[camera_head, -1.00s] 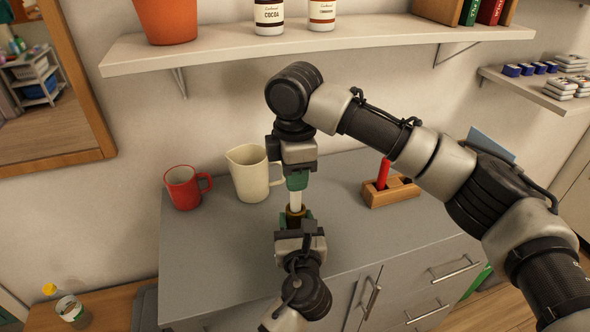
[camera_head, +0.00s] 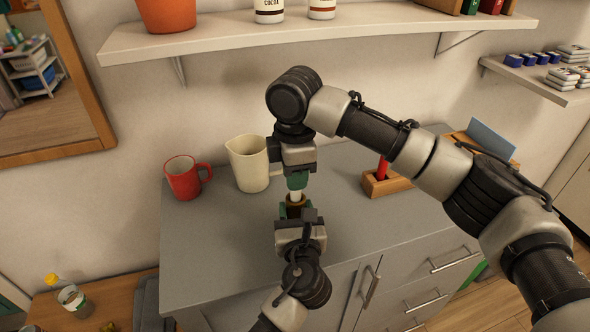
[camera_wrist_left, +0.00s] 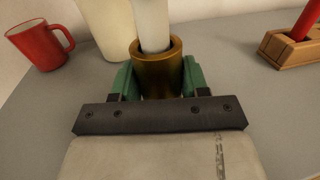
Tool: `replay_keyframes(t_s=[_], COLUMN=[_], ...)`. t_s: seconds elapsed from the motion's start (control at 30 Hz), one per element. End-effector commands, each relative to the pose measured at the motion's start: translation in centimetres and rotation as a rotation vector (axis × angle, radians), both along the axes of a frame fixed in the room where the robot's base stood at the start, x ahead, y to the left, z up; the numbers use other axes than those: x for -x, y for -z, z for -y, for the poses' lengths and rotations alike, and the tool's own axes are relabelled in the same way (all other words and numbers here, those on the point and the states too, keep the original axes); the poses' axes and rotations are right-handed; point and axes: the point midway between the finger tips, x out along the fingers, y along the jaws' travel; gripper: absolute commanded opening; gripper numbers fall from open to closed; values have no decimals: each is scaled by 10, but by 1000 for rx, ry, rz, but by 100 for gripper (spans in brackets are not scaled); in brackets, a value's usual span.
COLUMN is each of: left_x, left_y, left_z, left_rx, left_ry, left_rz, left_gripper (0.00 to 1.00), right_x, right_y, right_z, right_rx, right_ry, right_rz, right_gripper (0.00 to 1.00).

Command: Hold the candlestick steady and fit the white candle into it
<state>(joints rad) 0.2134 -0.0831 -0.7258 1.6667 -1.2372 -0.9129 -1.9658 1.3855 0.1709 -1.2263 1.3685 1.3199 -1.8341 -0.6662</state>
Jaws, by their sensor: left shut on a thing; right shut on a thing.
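The brass candlestick (camera_wrist_left: 160,78) stands upright between the green fingers of my left gripper (camera_wrist_left: 157,82), which is shut on it. In the head view the candlestick (camera_head: 296,210) is mostly hidden by my left gripper (camera_head: 297,214). My right gripper (camera_head: 297,181) is shut on the white candle (camera_head: 296,196) and holds it upright, directly above the candlestick. In the left wrist view the candle (camera_wrist_left: 152,25) reaches into the candlestick's open mouth. Its lower end is hidden behind the front rim, so I cannot tell how deep it sits.
A red mug (camera_head: 184,178) and a cream pitcher (camera_head: 249,163) stand left of the grippers on the grey counter (camera_head: 225,240). A wooden holder (camera_head: 385,185) with a red item stands at the right. A shelf (camera_head: 330,35) hangs above. The counter's front left is clear.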

Motion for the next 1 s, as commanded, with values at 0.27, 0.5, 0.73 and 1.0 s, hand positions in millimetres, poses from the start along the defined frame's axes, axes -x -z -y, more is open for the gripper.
replay_keyframes(t_s=[0.27,0.5,0.73,1.0], left_x=[0,0,0,0], left_y=[0,0,0,0], left_z=[0,0,0,0], left_rx=[0,0,0,0], left_ry=[0,0,0,0], left_rz=[0,0,0,0], left_gripper=[17,17,17,17], right_x=[0,0,0,0], right_y=[0,-2,-34,-91], right_z=[0,0,0,0], right_rx=[0,0,-1,-1], right_ry=[0,0,1,0], right_rz=[0,0,2,2], right_gripper=[52,52,52,52])
